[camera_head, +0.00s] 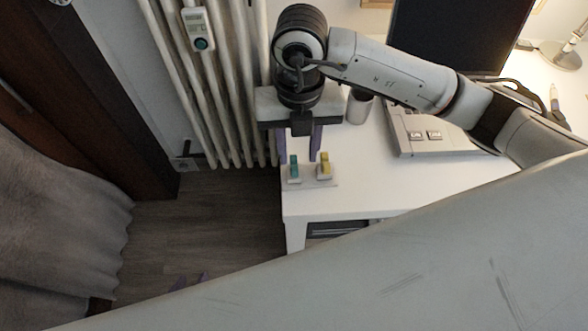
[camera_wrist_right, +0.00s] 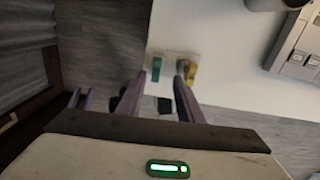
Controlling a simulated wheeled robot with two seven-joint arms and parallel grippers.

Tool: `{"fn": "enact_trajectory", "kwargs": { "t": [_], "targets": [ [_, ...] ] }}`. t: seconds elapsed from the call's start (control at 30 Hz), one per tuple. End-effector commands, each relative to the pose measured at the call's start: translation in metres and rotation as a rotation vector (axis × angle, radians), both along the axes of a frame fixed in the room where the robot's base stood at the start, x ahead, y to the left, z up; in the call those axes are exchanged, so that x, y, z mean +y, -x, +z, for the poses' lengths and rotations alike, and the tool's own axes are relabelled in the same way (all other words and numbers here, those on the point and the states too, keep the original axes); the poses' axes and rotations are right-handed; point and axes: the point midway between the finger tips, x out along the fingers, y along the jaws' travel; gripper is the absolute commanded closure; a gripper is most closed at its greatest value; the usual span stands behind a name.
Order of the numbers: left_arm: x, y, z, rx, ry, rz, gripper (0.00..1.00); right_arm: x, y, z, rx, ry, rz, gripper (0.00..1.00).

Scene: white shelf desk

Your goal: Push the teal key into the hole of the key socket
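The teal key (camera_head: 294,166) stands upright on a small pale plate (camera_head: 310,183) at the desk's near-left corner, beside a yellow key (camera_head: 324,163). In the right wrist view the teal key (camera_wrist_right: 156,68) shows just beyond and between my right fingertips. My right gripper (camera_head: 299,152) is open and empty above and behind the plate, its two purple fingers apart. A grey sloped box (camera_head: 412,146) with two small framed squares is further right; I cannot tell whether it is the key socket, and I see no clear hole.
A grey cup (camera_head: 359,107) stands behind the plate. The white desk (camera_head: 370,190) is clear between the plate and the grey box. A radiator (camera_head: 235,80) is behind, and a dark screen (camera_head: 455,35) stands at the back. My large arm link covers the lower right.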

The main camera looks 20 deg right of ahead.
Motion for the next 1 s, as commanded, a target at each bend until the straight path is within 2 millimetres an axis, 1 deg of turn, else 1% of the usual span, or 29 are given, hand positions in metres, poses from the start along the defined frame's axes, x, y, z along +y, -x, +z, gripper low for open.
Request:
{"fn": "enact_trajectory", "kwargs": {
  "t": [0.17, 0.3, 0.4, 0.6, 0.67, 0.8, 0.83, 1.0],
  "targets": [
    [0.001, 0.0, 0.003, 0.001, 0.0, 0.001, 0.69, 0.005, -0.004, -0.025, 0.005, 0.0, 0.0, 0.66],
    [0.002, 0.001, 0.002, 0.002, -0.001, 0.003, 0.69, 0.006, -0.005, -0.043, 0.004, -0.001, 0.002, 0.66],
    [0.002, 0.001, 0.002, 0.002, -0.002, 0.004, 0.69, 0.006, -0.005, -0.049, 0.002, -0.001, 0.002, 0.66],
    [0.002, 0.001, 0.002, 0.002, -0.002, 0.004, 0.69, 0.006, -0.006, -0.049, 0.001, -0.002, 0.003, 0.66],
    [0.002, 0.001, 0.002, 0.002, -0.002, 0.004, 0.69, 0.006, -0.006, -0.049, 0.001, -0.002, 0.003, 0.75],
    [0.002, 0.001, 0.002, 0.001, -0.002, 0.004, 0.69, 0.006, -0.006, -0.049, 0.001, -0.002, 0.003, 0.98],
    [0.002, 0.001, 0.002, 0.001, -0.002, 0.004, 0.69, 0.006, -0.006, -0.049, 0.001, -0.002, 0.003, 1.0],
    [0.002, 0.0, 0.002, 0.001, -0.001, 0.003, 0.69, 0.006, -0.006, -0.049, 0.001, -0.002, 0.003, 1.0]
  ]
}}
